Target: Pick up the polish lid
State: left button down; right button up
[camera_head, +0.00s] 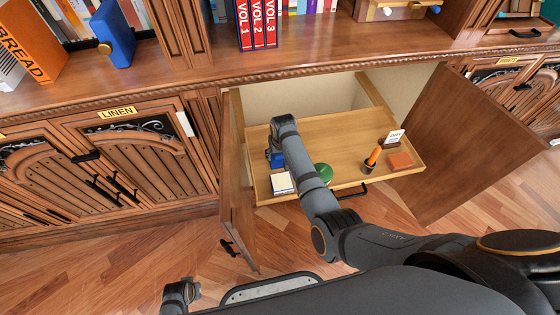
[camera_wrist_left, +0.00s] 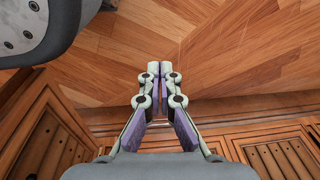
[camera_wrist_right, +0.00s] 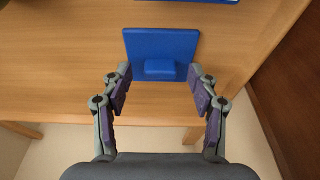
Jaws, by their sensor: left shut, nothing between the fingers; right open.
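A blue square piece with a raised block grip (camera_wrist_right: 160,52), which looks like the polish lid, lies on the light wooden tray (camera_wrist_right: 60,75) in the right wrist view. In the head view, blue (camera_head: 277,160) shows at the tray's left side, partly hidden by my right arm. My right gripper (camera_wrist_right: 160,78) is open and empty. Its fingertips are to either side of the raised block, apart from it; the height gap is hard to tell. My left gripper (camera_wrist_left: 160,70) is shut and empty over the floor, far from the tray.
The pull-out tray also holds a white-topped box (camera_head: 282,183), a green round thing (camera_head: 323,172), a dark cup with an orange item (camera_head: 371,160), a reddish block (camera_head: 400,160) and a white card (camera_head: 395,136). Open cabinet doors (camera_head: 460,145) flank it. A counter (camera_head: 150,85) runs above.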

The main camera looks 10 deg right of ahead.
jog(key=c, duration=1)
jog(key=shift+r, duration=0.1)
jog(key=shift+c, duration=0.2)
